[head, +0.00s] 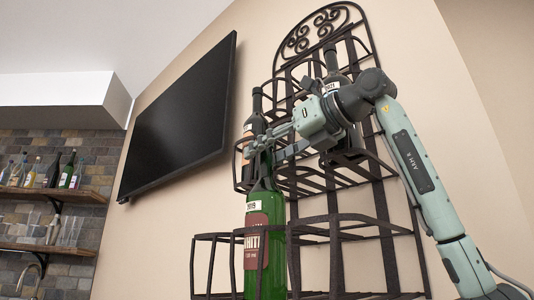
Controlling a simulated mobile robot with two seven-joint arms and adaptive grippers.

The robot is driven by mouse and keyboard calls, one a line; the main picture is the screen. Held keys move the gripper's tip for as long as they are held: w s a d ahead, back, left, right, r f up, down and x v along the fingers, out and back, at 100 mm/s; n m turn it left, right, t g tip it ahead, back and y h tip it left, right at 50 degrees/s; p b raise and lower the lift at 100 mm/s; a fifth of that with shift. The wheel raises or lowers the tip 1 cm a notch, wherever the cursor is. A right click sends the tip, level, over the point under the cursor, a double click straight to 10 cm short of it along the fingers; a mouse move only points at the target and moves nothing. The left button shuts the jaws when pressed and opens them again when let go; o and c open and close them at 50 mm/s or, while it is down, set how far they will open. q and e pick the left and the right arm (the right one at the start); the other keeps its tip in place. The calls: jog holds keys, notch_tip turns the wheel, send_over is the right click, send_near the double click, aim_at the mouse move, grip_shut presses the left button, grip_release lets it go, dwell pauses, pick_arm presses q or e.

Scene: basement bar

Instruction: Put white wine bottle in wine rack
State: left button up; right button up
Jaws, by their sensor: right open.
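The white wine bottle (276,232) is green with a dark neck and a dark red label on which part of a word, like "WHIT", shows. It stands upright in a lower front compartment of the black metal wine rack (384,225), behind its bars. My right gripper (264,150) comes in from the right and is open at the top of this bottle's neck. The fingers partly hide the bottle's top, and I cannot tell whether they touch it. My left gripper is not in view.
Dark bottles stand in the upper rack, one (256,105) close behind my right gripper and one (331,62) partly hidden by my right arm. A lower compartment on the right looks empty. A wall television (180,120) and bottle shelves (60,194) are to the left.

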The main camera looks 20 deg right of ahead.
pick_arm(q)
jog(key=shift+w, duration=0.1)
pick_arm(e)
jog(key=shift+r, duration=0.1)
jog(key=shift+s+d, duration=0.2)
jog(key=shift+s, duration=0.15)
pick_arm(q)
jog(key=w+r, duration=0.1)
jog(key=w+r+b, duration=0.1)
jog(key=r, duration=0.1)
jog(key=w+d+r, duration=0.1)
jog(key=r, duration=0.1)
pick_arm(e)
jog(key=v, duration=1.1)
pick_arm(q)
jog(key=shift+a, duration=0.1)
pick_arm(e)
jog(key=shift+s+r, duration=0.1)
